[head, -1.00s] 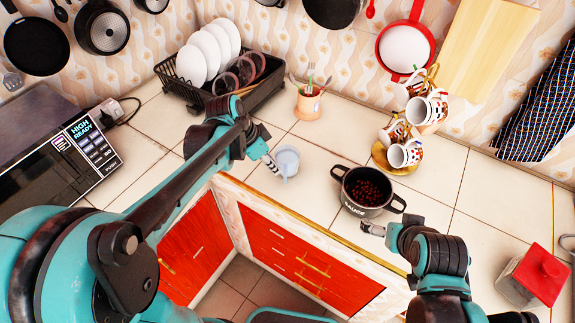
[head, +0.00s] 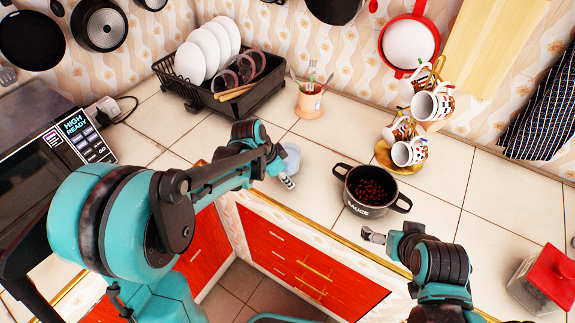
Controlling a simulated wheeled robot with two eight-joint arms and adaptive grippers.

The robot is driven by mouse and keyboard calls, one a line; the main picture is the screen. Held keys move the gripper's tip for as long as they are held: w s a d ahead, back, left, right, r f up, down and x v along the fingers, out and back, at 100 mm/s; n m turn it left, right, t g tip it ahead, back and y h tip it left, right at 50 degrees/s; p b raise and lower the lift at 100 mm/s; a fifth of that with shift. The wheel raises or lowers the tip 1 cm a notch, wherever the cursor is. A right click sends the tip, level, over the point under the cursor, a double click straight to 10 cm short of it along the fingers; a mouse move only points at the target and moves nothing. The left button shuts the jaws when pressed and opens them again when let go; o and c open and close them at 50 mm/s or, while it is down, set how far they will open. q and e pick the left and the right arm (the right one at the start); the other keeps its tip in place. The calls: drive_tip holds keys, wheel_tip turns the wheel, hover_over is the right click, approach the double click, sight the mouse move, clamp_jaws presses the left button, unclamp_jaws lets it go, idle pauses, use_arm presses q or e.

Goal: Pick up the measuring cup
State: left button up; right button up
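The measuring cup (head: 292,155) is a pale blue-grey cup on the tiled counter, left of the black pot. My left gripper (head: 288,182) is in front of it and hides its lower part and near side. I cannot tell whether the fingers touch the cup or how far apart they are. My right gripper (head: 372,236) is over the counter's front edge, just below the pot and away from the cup. I cannot tell whether its fingers are open.
A black pot (head: 352,207) with dark red contents stands right of the cup. A dish rack (head: 262,97), a utensil holder (head: 308,105) and a mug stand (head: 389,166) are behind. A microwave (head: 30,168) is at the left. A red-lidded canister (head: 550,270) is at the right.

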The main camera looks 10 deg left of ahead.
use_arm(q)
drive_tip(key=shift+r, duration=0.1)
clamp_jaws()
drive_tip(key=shift+r, duration=0.15)
use_arm(e)
drive_tip(key=shift+r, duration=0.15)
